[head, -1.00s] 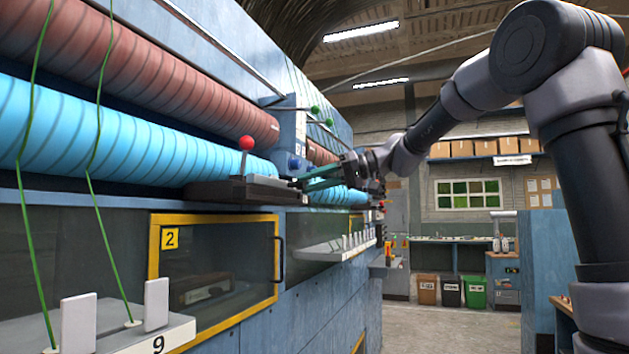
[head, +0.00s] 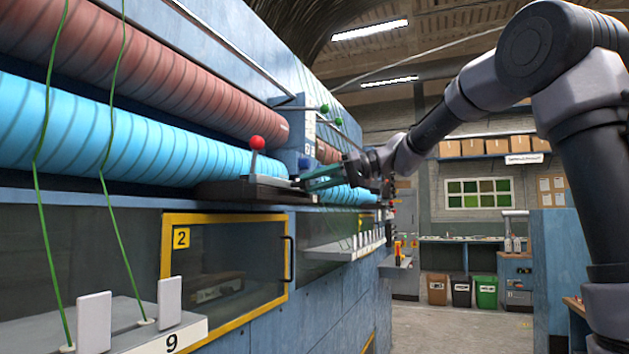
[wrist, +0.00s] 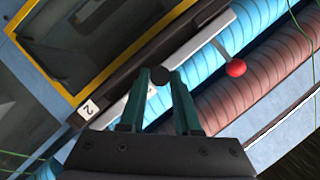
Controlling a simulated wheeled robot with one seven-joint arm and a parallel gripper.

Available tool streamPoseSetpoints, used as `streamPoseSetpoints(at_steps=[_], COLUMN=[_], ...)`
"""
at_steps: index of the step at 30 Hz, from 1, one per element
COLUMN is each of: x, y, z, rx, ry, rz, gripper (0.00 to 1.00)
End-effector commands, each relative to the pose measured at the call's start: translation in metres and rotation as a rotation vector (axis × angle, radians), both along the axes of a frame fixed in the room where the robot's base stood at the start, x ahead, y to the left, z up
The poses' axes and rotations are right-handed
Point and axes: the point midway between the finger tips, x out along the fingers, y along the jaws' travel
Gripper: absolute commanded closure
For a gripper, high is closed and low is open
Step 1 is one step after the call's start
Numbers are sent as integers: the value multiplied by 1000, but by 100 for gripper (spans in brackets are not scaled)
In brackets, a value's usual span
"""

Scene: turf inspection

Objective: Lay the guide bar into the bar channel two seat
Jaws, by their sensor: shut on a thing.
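My gripper (head: 318,181), with teal fingers, is by the machine front, at the right end of the dark bar channel housing (head: 240,192). I cannot tell whether bar and channel touch.
Blue (head: 100,130) and brown (head: 150,75) rollers run behind the housing. Below is a yellow-framed window (head: 225,267) marked 2. Green threads (head: 107,180) rise from a ledge marked 9 (head: 170,340). Green-knobbed levers (head: 324,108) stand above my gripper. The floor at right is clear.

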Motion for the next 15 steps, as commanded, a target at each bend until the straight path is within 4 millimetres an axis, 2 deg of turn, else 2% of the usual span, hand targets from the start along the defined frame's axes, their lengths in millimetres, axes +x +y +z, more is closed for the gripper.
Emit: streamPoseSetpoints(at_steps=[15], x=[0], y=[0], z=[-4], rx=[1], ry=[0], rz=[0], gripper=[100])
